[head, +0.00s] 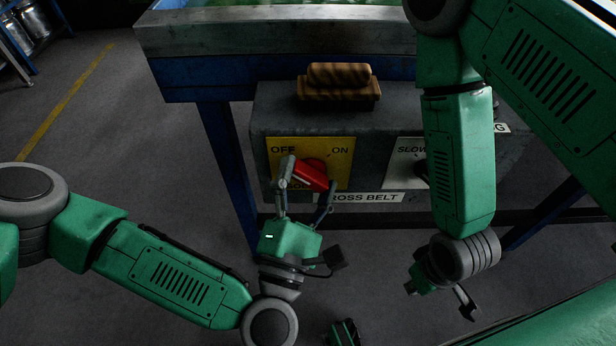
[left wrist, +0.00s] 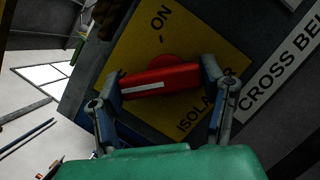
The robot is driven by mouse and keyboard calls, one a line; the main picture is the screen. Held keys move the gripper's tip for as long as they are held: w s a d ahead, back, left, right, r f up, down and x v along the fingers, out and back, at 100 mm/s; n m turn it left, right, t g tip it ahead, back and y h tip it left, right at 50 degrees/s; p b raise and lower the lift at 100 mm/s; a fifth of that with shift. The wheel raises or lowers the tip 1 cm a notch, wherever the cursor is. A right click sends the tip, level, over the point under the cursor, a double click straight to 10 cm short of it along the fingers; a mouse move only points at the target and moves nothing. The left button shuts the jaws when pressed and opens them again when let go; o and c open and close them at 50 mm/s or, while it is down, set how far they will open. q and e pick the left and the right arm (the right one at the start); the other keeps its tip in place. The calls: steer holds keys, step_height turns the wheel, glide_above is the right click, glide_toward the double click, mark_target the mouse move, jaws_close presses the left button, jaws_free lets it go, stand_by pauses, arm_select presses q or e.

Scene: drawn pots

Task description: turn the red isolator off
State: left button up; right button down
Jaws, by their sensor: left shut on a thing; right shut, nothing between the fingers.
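The red isolator (head: 311,175) is a red handle on a yellow plate (head: 340,155) marked OFF at the left and ON at the right. The plate is on the front of a grey box. My left gripper (head: 307,187) is shut on the red handle, with a finger at each end. In the left wrist view the handle (left wrist: 160,80) lies between the fingertips, and a white line shows along it. Part of the plate's lettering is hidden by the gripper. My right gripper (head: 440,292) hangs low at the right, away from the box, with nothing seen in it.
A white SLOW plate (head: 406,160) with a dark knob is partly behind my right arm. A CROSS BELT label (head: 365,197) is below. Open floor lies at the left.

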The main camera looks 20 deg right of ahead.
arm_select(q)
steer(key=shift+f, duration=0.3)
steer(key=o, duration=1.1)
steer(key=shift+o, duration=0.2)
steer(key=shift+r, duration=0.1)
steer(key=v, duration=1.2)
